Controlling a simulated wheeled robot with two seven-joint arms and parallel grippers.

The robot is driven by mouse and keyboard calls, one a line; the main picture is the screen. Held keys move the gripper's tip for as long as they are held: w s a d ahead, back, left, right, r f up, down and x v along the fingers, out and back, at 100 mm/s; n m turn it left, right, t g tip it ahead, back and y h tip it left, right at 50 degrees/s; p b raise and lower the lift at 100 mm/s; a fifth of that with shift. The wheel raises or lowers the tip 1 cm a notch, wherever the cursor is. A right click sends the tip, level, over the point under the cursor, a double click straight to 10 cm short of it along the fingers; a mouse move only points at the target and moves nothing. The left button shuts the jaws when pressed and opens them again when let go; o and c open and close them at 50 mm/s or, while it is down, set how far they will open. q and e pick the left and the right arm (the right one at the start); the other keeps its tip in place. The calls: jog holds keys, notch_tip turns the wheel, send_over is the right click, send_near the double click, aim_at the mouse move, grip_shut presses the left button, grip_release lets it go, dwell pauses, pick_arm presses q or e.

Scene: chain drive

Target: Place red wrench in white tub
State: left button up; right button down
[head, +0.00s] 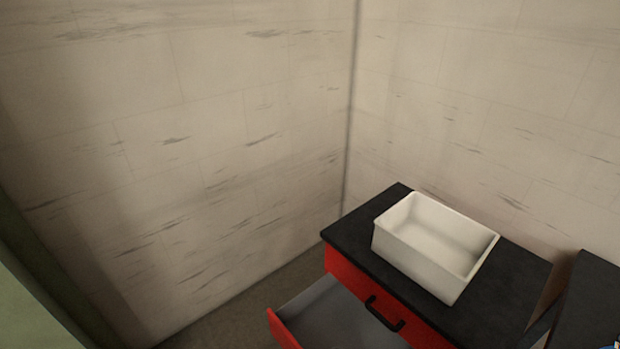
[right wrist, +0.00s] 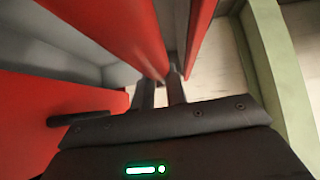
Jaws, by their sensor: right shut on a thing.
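The white tub (head: 420,262) stands on the black top of a red cabinet in the head view, open upward, and I see nothing inside it. The rest of the piece leaves the frame at the top. My left gripper is in neither view.
The red cabinet's drawer (head: 325,318) is pulled open, and its visible part looks empty. A black handle (head: 384,314) is on the red front; a dark handle (right wrist: 82,117) also shows in the right wrist view. Pale walls close in behind. A dark surface (head: 592,300) stands at right.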

notch_tip(320, 180, up, 2)
jog(key=shift+a+r, duration=0.1)
jog(key=shift+s+a+f+m+t+h, duration=0.2)
jog(key=shift+m+t+h, duration=0.15)
jog(key=shift+m, duration=0.35)
jog(key=w+a+r+n+b, duration=0.1)
jog(key=a+r, duration=0.2)
jog(key=r, duration=0.7)
jog(key=w+a+r+n+b, duration=0.1)
jog(key=w+a+r+b, duration=0.15)
jog(key=r, duration=0.75)
pick_arm(q)
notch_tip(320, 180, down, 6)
jog(key=b, duration=0.4)
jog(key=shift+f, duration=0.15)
pick_arm(e)
jog(key=w+d+r+n+g+y, duration=0.2)
jog(key=d+r, duration=0.9)
jog(key=r, duration=0.1)
jog(key=shift+d+r, duration=0.15)
jog(key=shift+r, duration=0.1)
jog(key=shift+s, duration=0.15)
